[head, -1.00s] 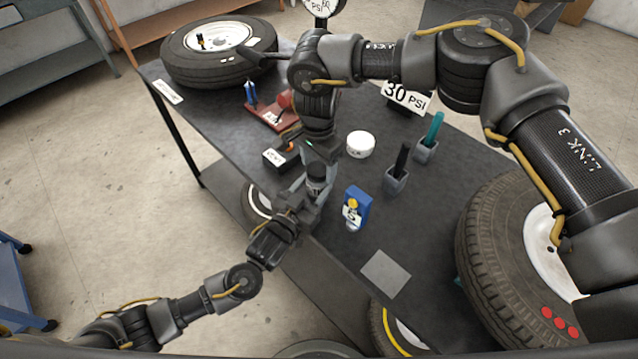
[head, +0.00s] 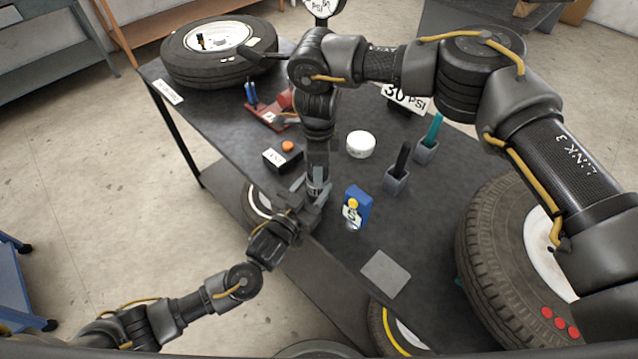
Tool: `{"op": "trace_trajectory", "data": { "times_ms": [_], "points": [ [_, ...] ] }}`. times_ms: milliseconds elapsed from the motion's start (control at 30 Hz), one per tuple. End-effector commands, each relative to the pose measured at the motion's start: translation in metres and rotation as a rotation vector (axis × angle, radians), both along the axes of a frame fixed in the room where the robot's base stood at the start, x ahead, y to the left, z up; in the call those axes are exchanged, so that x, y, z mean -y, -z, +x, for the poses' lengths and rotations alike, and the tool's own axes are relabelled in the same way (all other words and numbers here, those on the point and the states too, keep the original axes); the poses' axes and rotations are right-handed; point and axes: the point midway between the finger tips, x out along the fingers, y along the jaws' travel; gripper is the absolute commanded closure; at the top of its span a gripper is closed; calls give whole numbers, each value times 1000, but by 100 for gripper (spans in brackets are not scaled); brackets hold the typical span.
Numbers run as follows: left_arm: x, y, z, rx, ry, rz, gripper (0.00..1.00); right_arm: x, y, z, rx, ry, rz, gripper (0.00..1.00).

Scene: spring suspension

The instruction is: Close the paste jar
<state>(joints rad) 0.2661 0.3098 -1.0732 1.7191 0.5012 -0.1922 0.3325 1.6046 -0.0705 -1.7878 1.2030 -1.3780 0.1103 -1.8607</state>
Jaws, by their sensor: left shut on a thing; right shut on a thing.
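My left gripper (head: 314,192) reaches in from the lower left to the table's near edge. It is shut on a small grey, round thing (head: 317,184), which looks like the paste jar; the fingers hide most of it. My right gripper (head: 318,168) points straight down just above it and is shut on the top of the same small stack, likely the jar's lid. The lid itself is hidden, and I cannot tell how it sits on the jar.
A black box with an orange button (head: 287,147) stands left of the grippers. A blue box (head: 356,208) is close on the right, with grey holders (head: 397,180) beyond. A grey square (head: 386,273) lies near the front edge.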

Motion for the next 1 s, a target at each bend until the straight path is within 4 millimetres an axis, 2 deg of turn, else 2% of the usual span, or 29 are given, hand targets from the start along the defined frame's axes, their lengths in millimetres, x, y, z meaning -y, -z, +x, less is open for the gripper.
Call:
{"op": "trace_trajectory", "data": {
  "times_ms": [33,200,1000],
  "points": [
    [0,7,-2,-13,1,9,100,0,1,-1,-4,128,1,81],
    [0,7,-2,-14,1,9,100,0,2,-1,-4,592,0,81],
    [-1,8,-2,-15,-1,11,100,-2,3,-2,2,2658,-2,81]
  ]
}}
